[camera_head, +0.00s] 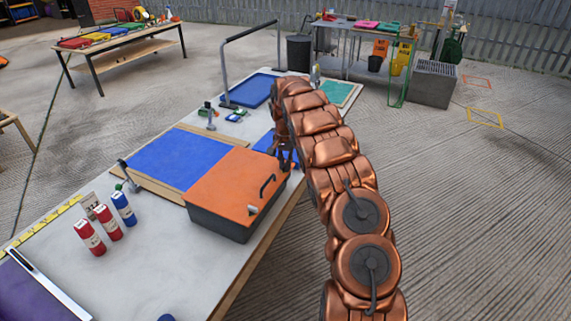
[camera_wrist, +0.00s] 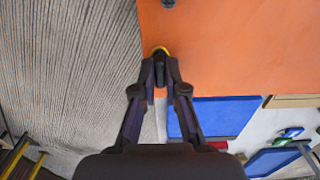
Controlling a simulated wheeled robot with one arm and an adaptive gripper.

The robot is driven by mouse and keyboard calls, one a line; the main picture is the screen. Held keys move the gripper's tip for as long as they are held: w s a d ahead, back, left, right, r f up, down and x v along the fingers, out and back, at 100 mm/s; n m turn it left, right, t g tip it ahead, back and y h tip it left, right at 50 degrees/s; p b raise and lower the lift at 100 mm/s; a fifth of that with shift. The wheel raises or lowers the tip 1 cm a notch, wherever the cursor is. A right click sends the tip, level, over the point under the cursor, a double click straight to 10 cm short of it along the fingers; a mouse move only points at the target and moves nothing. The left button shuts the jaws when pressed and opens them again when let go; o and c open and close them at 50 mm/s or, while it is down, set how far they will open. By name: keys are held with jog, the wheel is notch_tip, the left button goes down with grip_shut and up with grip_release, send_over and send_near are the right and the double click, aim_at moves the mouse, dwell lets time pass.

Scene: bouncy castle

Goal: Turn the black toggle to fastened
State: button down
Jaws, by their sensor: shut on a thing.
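My gripper (camera_wrist: 161,62) reaches the edge of the orange panel in the wrist view. Its fingers are closed on a small dark piece, the black toggle (camera_wrist: 160,74), with a yellow arc just beyond the tips. The fingers hide most of the toggle, so I cannot tell which way it is turned. In the head view my gripper (camera_head: 286,160) is at the far right corner of the orange lid (camera_head: 228,180), and the toggle is hidden there. The lid lies flat on a dark box (camera_head: 222,222) and bears a black handle (camera_head: 267,185).
A blue panel (camera_head: 178,158) lies beside the orange lid. Red bottles (camera_head: 90,238) and a blue bottle (camera_head: 123,208) stand on the table's near left. A metal rail (camera_head: 226,70) rises behind.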

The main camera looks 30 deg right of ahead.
jog(key=shift+w+f+b, duration=0.1)
jog(key=shift+b, duration=0.25)
jog(key=n+b, duration=0.3)
jog(key=shift+a+f, duration=0.1)
jog(key=shift+f, duration=0.05)
jog(key=n+b, duration=0.3)
jog(key=n, duration=0.1)
jog(key=shift+n, duration=0.4)
jog(key=n+b, duration=0.2)
jog(key=n, duration=0.3)
jog(key=shift+b, duration=0.35)
jog(key=shift+r+n+b, duration=0.15)
jog(key=shift+n+b, duration=0.1)
jog(key=shift+n, duration=0.95)
jog(key=shift+r+n+b, duration=0.15)
jog(key=shift+n+b, duration=0.1)
jog(key=shift+n, duration=0.95)
jog(key=c, duration=1.2)
grip_release()
